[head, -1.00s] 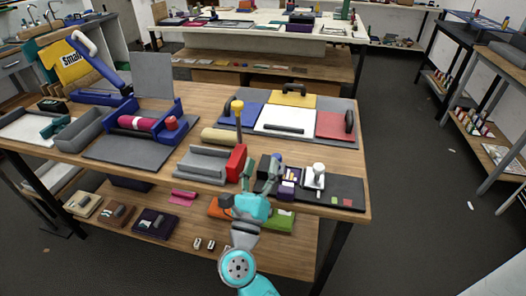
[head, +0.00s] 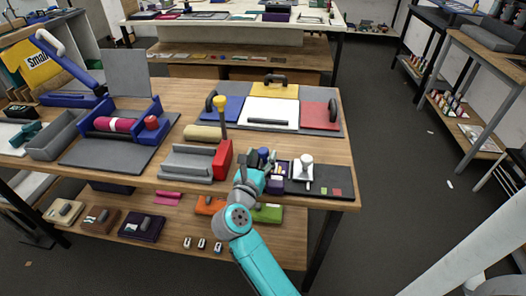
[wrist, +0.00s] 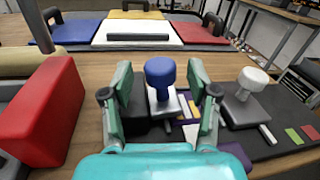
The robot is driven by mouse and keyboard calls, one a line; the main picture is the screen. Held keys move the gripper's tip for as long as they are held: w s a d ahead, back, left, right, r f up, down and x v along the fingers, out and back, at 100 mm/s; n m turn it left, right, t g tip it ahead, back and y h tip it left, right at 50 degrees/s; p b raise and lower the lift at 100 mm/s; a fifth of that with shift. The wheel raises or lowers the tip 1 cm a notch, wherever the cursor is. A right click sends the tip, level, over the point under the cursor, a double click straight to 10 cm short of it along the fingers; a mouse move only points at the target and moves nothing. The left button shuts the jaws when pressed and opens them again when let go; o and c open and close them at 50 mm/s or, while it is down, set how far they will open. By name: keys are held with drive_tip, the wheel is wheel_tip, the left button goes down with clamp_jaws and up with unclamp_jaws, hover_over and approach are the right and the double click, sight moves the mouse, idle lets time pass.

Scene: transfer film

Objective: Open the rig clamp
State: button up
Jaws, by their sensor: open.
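My gripper (wrist: 160,84) is open, with one finger on each side of a blue knob (wrist: 160,70) on a short stem. The knob stands on a small grey base in front of my palm; I cannot tell whether the fingers touch it. In the head view my gripper (head: 262,168) is at the bench's front edge, just right of a red block (head: 222,159). That block adjoins a grey stepped fixture (head: 186,162) with an upright yellow-knobbed lever (head: 219,103). No label shows which of these parts is the rig clamp.
A white-knobbed piece (wrist: 252,80) stands right of my gripper on a dark mat (head: 322,188). The red block (wrist: 42,112) is close on the left. Behind lies a board with coloured panels (head: 270,112). A blue-framed press (head: 118,121) stands at the left.

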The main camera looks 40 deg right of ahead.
drive_tip(key=shift+x, duration=1.2)
clamp_jaws()
drive_tip(key=shift+w+a+n+t, duration=0.1)
drive_tip(key=shift+w+a+n, duration=0.15)
drive_tip(key=shift+n, duration=0.55)
drive_tip(key=shift+w+a+n+t, duration=0.1)
drive_tip(key=shift+w+a+n, duration=0.15)
drive_tip(key=shift+n, duration=0.55)
drive_tip(key=shift+w+a+n+t, duration=0.1)
drive_tip(key=shift+w+a+n, duration=0.15)
drive_tip(key=shift+n, duration=0.55)
unclamp_jaws()
drive_tip(key=v, duration=1.1)
drive_tip(key=shift+a, duration=0.4)
